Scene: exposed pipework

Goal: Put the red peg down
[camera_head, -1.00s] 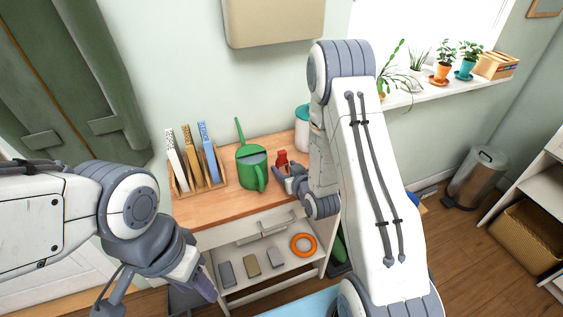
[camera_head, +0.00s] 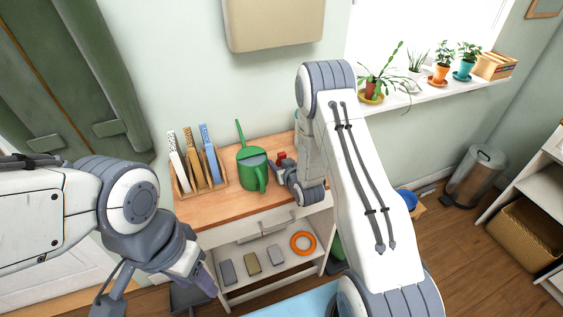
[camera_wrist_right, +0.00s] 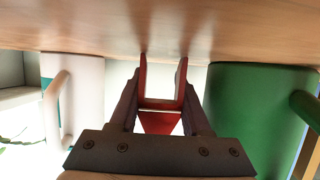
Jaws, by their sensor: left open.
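The red peg (camera_head: 281,156) shows as a small red patch by my right gripper, just right of the green watering can, over the wooden table top (camera_head: 225,205). In the right wrist view the red peg (camera_wrist_right: 160,122) lies between the fingers of my right gripper (camera_wrist_right: 162,75), which is shut on it. Its red sides reach up to the wood edge in that view; I cannot tell whether it touches the wood. My left gripper (camera_head: 157,300) is open and empty at the lower left, away from the table.
The watering can (camera_head: 252,172) stands close beside my right gripper. A rack with upright boards (camera_head: 197,165) is at the table's left. A white container (camera_wrist_right: 75,100) shows in the wrist view.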

